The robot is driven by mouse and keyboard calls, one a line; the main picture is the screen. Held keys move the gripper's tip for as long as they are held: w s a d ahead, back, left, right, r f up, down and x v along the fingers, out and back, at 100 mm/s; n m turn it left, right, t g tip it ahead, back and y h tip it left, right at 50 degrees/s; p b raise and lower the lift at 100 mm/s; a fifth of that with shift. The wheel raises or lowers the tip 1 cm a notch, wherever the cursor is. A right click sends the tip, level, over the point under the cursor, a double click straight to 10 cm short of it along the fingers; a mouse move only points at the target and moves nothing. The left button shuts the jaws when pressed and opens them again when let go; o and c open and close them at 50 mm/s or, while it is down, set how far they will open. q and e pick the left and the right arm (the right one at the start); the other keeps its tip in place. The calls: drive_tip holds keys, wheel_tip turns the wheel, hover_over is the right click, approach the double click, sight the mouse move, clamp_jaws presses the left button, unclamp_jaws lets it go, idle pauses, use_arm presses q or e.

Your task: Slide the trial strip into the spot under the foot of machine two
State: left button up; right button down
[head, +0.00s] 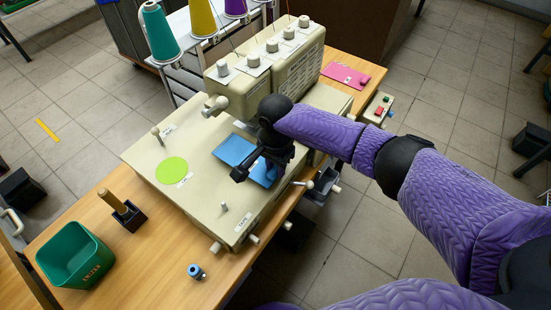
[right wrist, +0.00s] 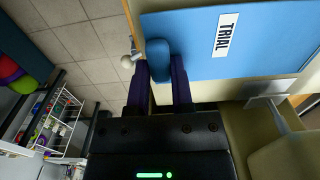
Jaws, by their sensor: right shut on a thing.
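The trial strip (head: 231,150) is a flat blue sheet over the cream bed of the sewing machine (head: 296,85). In the right wrist view the trial strip (right wrist: 270,45) shows a white label reading TRIAL. My right gripper (head: 243,170) is over the strip in the head view and hides part of it. In the right wrist view my right gripper (right wrist: 160,80) is shut on a rounded blue tab at the strip's edge. The foot is not clear to see; my wrist covers that area. No machine number can be read. My left gripper is not in view.
A lime green disc (head: 172,170) lies on the machine bed, with small posts near it. A green bin (head: 76,255), a dark block with a wooden handle (head: 122,210) and a small blue spool (head: 195,271) stand on the table. Thread cones (head: 158,32) stand behind the machine.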

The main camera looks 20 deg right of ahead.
drive_tip(key=shift+f, duration=0.65)
drive_tip(key=shift+w, duration=0.1)
drive_tip(key=shift+w+d+f+b, duration=0.1)
drive_tip(key=shift+w+d+b, duration=0.65)
drive_tip(key=shift+d, duration=0.25)
drive_tip(key=shift+w+d+b, duration=0.6)
drive_tip(key=shift+w+d, duration=0.1)
drive_tip(key=shift+d, duration=0.3)
drive_tip(key=shift+w+d+b, duration=0.6)
drive_tip(key=shift+d, duration=0.15)
drive_tip(key=shift+f, duration=0.1)
